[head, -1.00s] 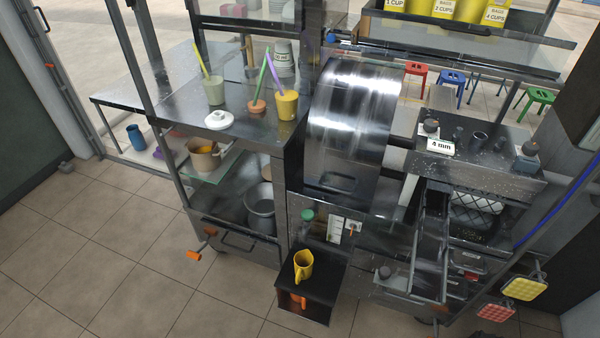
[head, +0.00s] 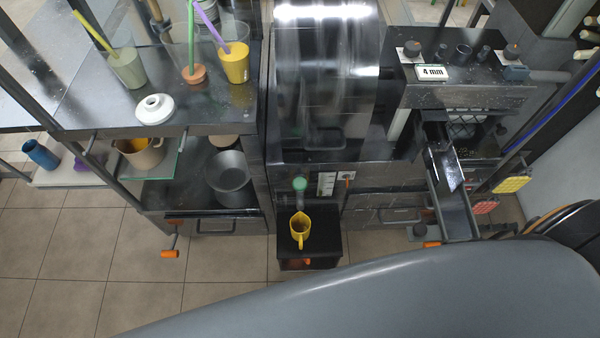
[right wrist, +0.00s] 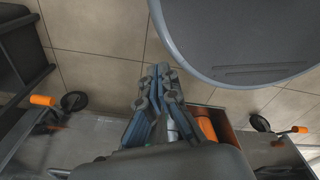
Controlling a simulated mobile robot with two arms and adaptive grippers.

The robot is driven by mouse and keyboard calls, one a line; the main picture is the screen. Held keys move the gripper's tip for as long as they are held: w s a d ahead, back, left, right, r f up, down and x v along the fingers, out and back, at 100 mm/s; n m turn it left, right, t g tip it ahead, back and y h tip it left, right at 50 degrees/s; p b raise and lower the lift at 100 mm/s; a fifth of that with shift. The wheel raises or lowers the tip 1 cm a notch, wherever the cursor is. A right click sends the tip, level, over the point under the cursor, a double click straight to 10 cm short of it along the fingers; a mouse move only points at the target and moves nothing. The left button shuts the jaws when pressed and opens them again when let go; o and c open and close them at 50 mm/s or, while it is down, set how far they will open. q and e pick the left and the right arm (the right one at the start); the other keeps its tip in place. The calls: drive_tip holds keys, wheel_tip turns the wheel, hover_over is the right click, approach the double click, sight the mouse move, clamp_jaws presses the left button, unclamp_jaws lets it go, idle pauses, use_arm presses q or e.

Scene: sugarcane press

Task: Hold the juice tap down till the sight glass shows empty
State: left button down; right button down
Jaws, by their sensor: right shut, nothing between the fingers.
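The juice tap with its green knob (head: 300,184) sticks out of the front of the press, below the big shiny drum (head: 325,85). A white scale plate (head: 326,184), apparently at the sight glass, is just right of the tap; its level is too small to read. A yellow jug (head: 300,226) stands upright below the tap on a black stand (head: 325,245). My right gripper (right wrist: 163,72) is shut and empty in the right wrist view, low over the floor; the tap is not recognisable there. My left gripper is in neither view.
Cups with coloured sticks (head: 237,66) and a white lid (head: 154,107) stand on the left counter (head: 100,110). A metal chute (head: 445,165) slopes at the right. Tiled floor (head: 60,280) is free at the left.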

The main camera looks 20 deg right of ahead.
drive_tip(key=w+a+r+t, duration=0.1)
drive_tip(key=w+a+r, duration=0.1)
drive_tip(key=w+r, duration=0.55)
drive_tip(key=w+a+r+n+y, duration=0.15)
drive_tip(key=w+r, duration=0.25)
drive_tip(key=w, duration=0.6)
drive_tip(key=w+a+r+t, duration=0.1)
drive_tip(key=w+a+r, duration=0.2)
drive_tip(key=w+r, duration=0.35)
drive_tip(key=w+a+r+n+y+p, duration=0.1)
drive_tip(key=w+a+r, duration=0.25)
drive_tip(key=r, duration=0.35)
drive_tip(key=w+a+r+n, duration=0.1)
drive_tip(key=w+a+r, duration=0.1)
drive_tip(key=w+r, duration=0.35)
wheel_tip(320, 180, up, 20)
drive_tip(key=n+g+h, duration=0.2)
drive_tip(key=n+g, duration=0.1)
drive_tip(key=n, duration=0.6)
hover_over(301, 182)
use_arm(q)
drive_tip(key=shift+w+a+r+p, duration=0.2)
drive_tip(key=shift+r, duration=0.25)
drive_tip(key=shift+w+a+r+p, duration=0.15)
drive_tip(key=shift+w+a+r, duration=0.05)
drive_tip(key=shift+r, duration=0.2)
use_arm(e)
drive_tip(key=shift+d+r, duration=0.15)
drive_tip(key=shift+r, duration=0.2)
drive_tip(key=shift+f, duration=0.1)
